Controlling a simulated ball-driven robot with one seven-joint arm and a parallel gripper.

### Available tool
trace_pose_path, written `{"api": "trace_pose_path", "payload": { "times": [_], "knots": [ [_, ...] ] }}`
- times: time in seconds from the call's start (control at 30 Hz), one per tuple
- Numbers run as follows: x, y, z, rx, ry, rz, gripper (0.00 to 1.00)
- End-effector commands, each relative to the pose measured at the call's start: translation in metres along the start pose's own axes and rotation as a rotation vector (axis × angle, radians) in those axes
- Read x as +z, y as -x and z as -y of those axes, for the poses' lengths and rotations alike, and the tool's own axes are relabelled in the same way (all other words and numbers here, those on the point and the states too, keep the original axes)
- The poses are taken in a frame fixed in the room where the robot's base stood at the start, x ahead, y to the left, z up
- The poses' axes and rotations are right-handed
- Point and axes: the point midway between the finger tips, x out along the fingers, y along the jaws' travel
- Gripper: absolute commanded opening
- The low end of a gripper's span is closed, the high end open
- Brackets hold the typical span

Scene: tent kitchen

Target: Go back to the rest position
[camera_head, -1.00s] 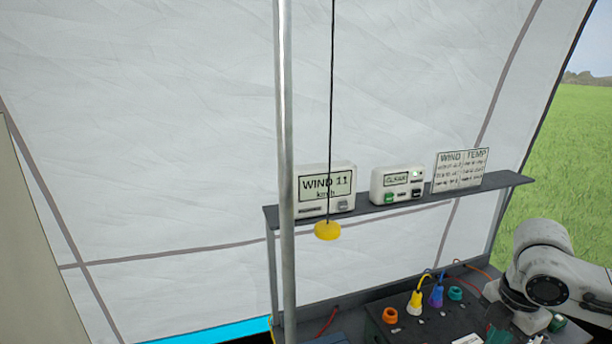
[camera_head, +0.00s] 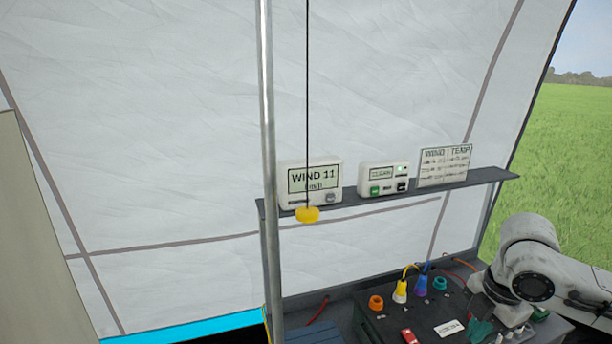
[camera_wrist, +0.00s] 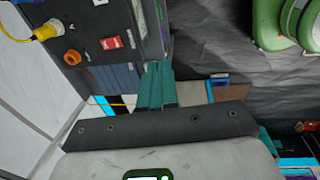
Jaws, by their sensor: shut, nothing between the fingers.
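My gripper (camera_wrist: 155,85) shows in the wrist view as two teal fingers held together with nothing between them. They are in front of the edge of a dark panel box (camera_wrist: 83,12). In the head view my arm comes in at the lower right, and the teal fingers (camera_head: 480,331) show in part near the bottom edge, beside the right part of the box (camera_head: 385,325). The box carries a yellow plug (camera_head: 400,291), a blue-purple plug (camera_head: 420,285), an orange socket (camera_head: 376,302), a teal socket (camera_head: 440,284) and a red switch (camera_head: 408,336).
A narrow shelf (camera_head: 385,199) above the box holds a wind display (camera_head: 310,183), a second display unit (camera_head: 383,178) and a card (camera_head: 444,165). A yellow pull knob (camera_head: 307,214) hangs on a cord beside a metal pole (camera_head: 267,150). Green rounded objects (camera_wrist: 290,22) show in the wrist view.

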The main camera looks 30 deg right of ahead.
Motion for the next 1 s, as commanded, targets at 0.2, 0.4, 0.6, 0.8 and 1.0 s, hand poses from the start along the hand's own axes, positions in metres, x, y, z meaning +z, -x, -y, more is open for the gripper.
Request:
{"api": "trace_pose_path", "payload": {
  "times": [0.2,0.4,0.6,0.8,1.0],
  "knots": [
    [-0.029,0.006,-0.027,0.071,0.008,-0.035,0.0],
    [-0.071,0.017,-0.063,0.173,0.002,-0.097,0.0],
    [-0.138,0.037,-0.106,0.316,-0.05,-0.225,0.0],
    [-0.196,0.052,-0.131,0.41,-0.16,-0.372,0.0],
    [-0.238,0.052,-0.137,0.438,-0.314,-0.511,0.0]
  ]
}}
